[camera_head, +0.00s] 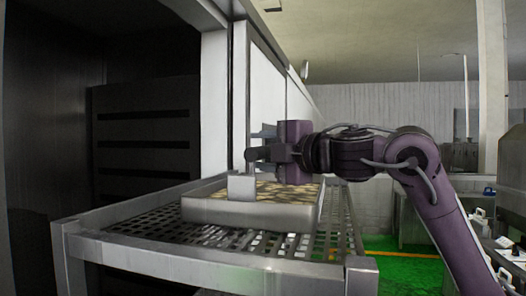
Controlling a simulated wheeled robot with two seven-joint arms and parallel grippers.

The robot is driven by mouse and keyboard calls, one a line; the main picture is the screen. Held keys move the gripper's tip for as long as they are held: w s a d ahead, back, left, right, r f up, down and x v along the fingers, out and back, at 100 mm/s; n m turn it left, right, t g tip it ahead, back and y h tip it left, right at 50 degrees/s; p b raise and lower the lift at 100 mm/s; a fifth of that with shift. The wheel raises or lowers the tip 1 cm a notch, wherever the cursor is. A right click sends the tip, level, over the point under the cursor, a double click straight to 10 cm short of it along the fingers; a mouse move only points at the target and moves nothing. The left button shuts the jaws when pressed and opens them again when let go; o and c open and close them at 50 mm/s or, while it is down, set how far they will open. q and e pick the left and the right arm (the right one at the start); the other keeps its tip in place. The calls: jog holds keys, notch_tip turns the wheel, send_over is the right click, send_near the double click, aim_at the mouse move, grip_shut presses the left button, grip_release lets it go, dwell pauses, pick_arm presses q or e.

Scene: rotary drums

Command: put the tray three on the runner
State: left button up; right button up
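A shallow pale grey tray (246,215) with small brownish pieces in it sits on a perforated metal shelf (140,226), which looks like the runner. A grey plate (241,187) stands up at the tray's near edge. My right gripper (254,154) reaches in from the right, over the tray and just above that plate. Its fingers point left and are seen from the side, so their gap and any contact with the tray are unclear. My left gripper is not in view.
A dark slotted cabinet (145,130) stands open at the left. A pale upright frame and panels (266,90) rise behind the tray. The shelf's front rail (200,262) and corner post (361,275) are nearest. Benches stand on a green floor at the right.

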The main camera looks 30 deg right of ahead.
jog(key=shift+d+r, duration=0.1)
jog(key=shift+s, duration=0.15)
jog(key=b+v, duration=0.4)
jog(key=v, duration=0.7)
jog(key=shift+s, duration=0.3)
